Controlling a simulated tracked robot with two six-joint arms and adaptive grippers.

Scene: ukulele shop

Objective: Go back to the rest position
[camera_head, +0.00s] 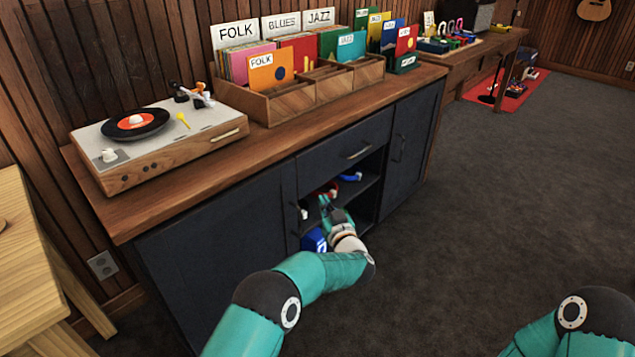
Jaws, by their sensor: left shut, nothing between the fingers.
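My left arm comes in from the bottom and reaches to the open shelf compartment in the dark cabinet (215,235). My left gripper (326,203) is at the front of that compartment, shut and empty. Its fingertips are small and partly lost against the dark shelf. A blue item (314,240) with a white mark is just below the gripper. A blue and red item (350,177) and a red item (325,190) lie on the shelf behind it. Only the upper part of my right arm shows at the bottom right; its gripper is out of view.
A turntable (215,133) and a wooden record crate (293,104) stand on the cabinet top. A pale wooden table (25,260) is at the left. A wooden bench (480,48) with small coloured items continues at the back. The dark carpet (500,200) at the right is clear.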

